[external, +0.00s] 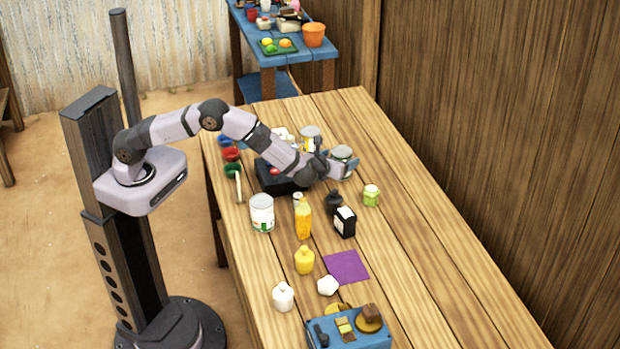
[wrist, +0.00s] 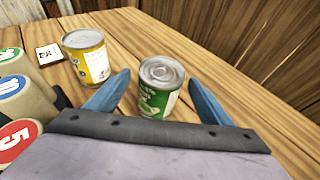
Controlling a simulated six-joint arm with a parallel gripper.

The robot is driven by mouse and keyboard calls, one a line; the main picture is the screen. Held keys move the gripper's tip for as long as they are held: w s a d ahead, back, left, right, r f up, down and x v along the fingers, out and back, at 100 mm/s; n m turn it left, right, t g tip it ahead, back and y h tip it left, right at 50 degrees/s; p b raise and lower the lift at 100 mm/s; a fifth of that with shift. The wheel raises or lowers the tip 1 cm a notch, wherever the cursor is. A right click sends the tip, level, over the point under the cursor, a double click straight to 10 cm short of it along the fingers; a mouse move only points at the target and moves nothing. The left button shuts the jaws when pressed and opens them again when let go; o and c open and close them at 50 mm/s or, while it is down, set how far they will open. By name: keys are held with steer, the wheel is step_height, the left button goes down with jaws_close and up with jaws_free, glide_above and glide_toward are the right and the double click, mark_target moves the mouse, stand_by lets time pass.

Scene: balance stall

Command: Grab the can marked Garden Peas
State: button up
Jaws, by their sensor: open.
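A green-labelled can (wrist: 160,88) with a silver lid stands upright on the table in the wrist view. Its white lettering is too small to read surely. My gripper (wrist: 160,78) is open, with one blue finger on each side of this can. In the external view, my gripper (external: 343,167) is at the same can (external: 341,153), partly hiding it. A yellow-and-white can (wrist: 86,55) stands to the left in the wrist view; it also shows behind in the external view (external: 310,137). A larger white-and-green can (external: 262,212) stands nearer the front left.
Numbered tan cylinders (wrist: 22,85) and a small card (wrist: 48,54) are left of my gripper. The table's right side is clear.

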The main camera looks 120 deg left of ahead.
steer(key=c, duration=1.3)
steer(key=shift+r, duration=0.15)
steer(key=shift+c, duration=0.8)
steer(key=shift+r, duration=0.1)
